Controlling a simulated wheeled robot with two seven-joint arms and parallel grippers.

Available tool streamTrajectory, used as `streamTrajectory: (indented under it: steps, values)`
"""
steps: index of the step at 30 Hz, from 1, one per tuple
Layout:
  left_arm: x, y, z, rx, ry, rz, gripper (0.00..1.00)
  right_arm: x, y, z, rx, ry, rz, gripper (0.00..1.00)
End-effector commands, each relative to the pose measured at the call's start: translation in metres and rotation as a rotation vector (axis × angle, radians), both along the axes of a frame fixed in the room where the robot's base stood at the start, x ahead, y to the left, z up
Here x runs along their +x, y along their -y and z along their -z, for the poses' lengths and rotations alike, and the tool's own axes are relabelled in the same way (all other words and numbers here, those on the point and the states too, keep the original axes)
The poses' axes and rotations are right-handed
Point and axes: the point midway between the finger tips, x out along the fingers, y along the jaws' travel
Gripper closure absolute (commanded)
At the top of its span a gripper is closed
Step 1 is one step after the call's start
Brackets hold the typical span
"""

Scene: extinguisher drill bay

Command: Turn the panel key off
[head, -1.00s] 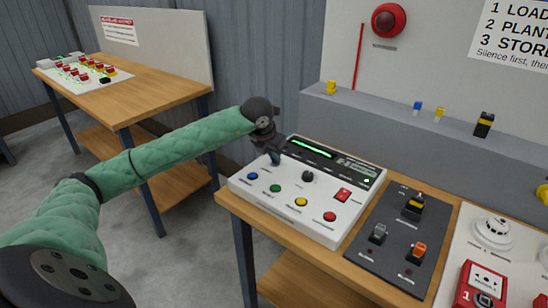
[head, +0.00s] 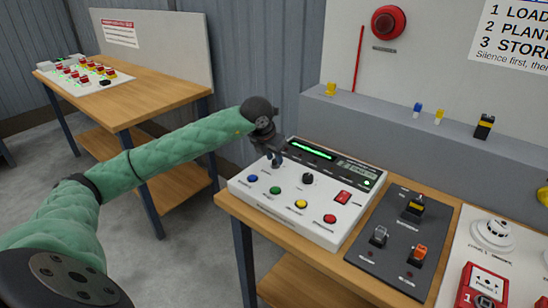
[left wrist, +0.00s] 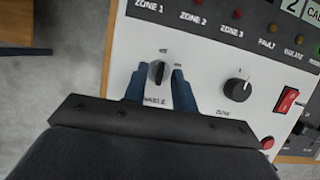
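The white control panel (head: 285,205) lies on the wooden bench. In the left wrist view, the dark panel key (left wrist: 158,73) sits above a label that seems to read ENABLE. Its light mark points roughly up in that picture; the small marks around it are hard to read. My left gripper (left wrist: 159,80) has its two blue fingers on either side of the key, with a visible gap, so it is open around it. In the head view my left gripper (head: 277,160) is low over the panel's back left part and hides the key. My right gripper is not in view.
A black knob (head: 307,178), a red rocker switch (head: 343,197) and several coloured buttons are close by on the panel. A dark switch plate (head: 390,240) lies to the right. A grey ledge (head: 400,122) runs behind.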

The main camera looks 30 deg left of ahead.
Motion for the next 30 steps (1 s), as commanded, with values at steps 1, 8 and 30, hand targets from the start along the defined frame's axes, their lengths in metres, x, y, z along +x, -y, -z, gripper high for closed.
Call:
streamTrajectory:
  steps: [1,8,30]
  values:
    - [-0.002,-0.001,-0.005,0.001,0.003,0.000,0.73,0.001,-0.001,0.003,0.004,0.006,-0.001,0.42]
    - [-0.015,-0.002,-0.037,0.002,0.004,-0.001,0.73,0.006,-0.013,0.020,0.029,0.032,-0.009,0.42]
    - [-0.027,-0.002,-0.066,0.000,0.001,-0.001,0.73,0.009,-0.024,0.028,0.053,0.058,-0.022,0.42]
